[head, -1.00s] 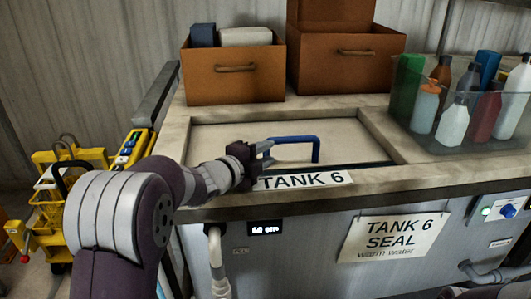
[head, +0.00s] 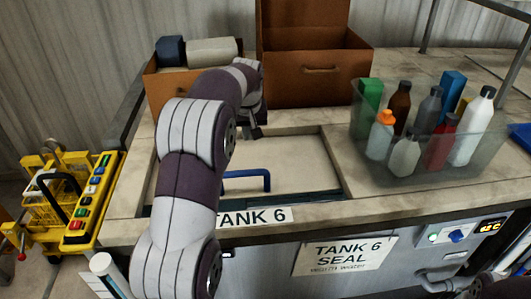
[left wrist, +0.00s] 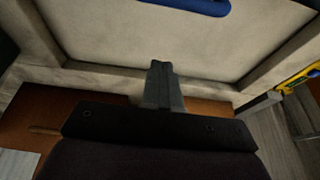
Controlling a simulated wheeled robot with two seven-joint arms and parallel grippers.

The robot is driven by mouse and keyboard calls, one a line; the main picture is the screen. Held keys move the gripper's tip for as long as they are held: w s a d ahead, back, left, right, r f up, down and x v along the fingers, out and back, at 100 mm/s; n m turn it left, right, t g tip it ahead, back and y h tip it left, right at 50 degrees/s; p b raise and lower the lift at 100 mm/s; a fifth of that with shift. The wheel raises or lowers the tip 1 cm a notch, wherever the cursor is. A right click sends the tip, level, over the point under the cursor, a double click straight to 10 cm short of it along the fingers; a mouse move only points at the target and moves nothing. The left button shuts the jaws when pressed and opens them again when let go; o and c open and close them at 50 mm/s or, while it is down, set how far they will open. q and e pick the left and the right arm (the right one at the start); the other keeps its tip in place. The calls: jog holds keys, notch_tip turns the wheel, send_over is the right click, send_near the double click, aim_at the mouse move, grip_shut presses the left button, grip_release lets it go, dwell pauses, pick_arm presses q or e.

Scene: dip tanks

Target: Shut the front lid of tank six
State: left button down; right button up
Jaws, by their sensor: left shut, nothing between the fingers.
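The front lid of tank six (head: 290,160) is a flat beige panel in a recess in the worktop, behind the "TANK 6" label (head: 253,217). A narrow dark strip shows along its front edge. Its blue bar handle (head: 262,178) stands near the front, partly hidden by my left arm; part of it shows at the top of the left wrist view (left wrist: 190,5). My left gripper (head: 254,132) is shut and empty, near the back edge of the recess, behind and apart from the handle. Its closed fingers (left wrist: 164,85) point toward the lid in the left wrist view. My right gripper is out of view.
Two brown boxes (head: 318,72) stand at the back, close behind my left gripper. A clear bin (head: 430,165) of bottles stands to the right. A yellow cart (head: 92,205) is at the left. A "TANK 6 SEAL" sign (head: 345,256) hangs on the front.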

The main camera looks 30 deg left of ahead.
pick_arm(q)
notch_tip(320, 180, down, 10)
jog(key=s+p, duration=0.1)
jog(key=p, duration=0.3)
jog(key=shift+a, duration=0.25)
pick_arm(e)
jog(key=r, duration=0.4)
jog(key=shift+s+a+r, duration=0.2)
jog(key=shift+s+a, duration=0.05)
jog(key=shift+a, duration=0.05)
pick_arm(q)
jog(key=shift+a, duration=0.1)
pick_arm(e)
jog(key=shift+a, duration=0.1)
